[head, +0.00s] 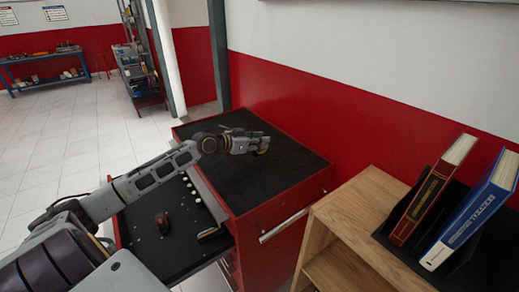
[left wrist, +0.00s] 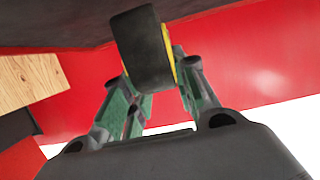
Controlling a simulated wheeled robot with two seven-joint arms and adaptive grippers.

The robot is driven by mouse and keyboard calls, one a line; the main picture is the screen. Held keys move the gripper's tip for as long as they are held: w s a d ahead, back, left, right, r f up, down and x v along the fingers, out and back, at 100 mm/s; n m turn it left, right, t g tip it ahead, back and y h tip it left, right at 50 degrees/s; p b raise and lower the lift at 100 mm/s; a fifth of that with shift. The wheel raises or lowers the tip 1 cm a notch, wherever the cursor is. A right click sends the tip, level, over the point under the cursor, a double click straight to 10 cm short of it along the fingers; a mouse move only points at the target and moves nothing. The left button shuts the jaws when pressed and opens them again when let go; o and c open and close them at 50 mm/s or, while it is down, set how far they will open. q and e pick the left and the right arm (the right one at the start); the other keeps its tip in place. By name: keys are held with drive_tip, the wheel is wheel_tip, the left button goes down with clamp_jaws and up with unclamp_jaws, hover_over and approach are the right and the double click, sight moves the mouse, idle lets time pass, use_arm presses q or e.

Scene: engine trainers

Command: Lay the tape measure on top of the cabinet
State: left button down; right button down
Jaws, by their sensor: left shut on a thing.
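The red cabinet (head: 215,190) with a black top stands in the middle of the head view, against the red wall. My left gripper (head: 262,144) is over the back part of that top, its arm reaching across from the left. It is shut on the tape measure, a black and yellow thing; only a small yellowish bit of it shows in the head view (head: 264,151). In the left wrist view the tape measure (left wrist: 143,50) sits between the green-sided fingers (left wrist: 150,85), close to the dark surface. I cannot tell whether it touches the top. My right gripper is not in view.
An open drawer (head: 150,250) at the cabinet's left holds a small red and black thing (head: 162,222) and a dark one (head: 209,233). A wooden shelf (head: 345,215) with a red book (head: 425,200) and a blue book (head: 470,218) stands right. The front cabinet top is clear.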

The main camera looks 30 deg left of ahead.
use_arm(q)
wheel_tip(320, 180, down, 3)
drive_tip(key=shift+f, duration=0.2)
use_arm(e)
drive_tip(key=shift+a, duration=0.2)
use_arm(q)
drive_tip(key=shift+f, duration=0.1)
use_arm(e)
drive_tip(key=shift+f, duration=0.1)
use_arm(q)
drive_tip(key=c, duration=1.1)
unclamp_jaws()
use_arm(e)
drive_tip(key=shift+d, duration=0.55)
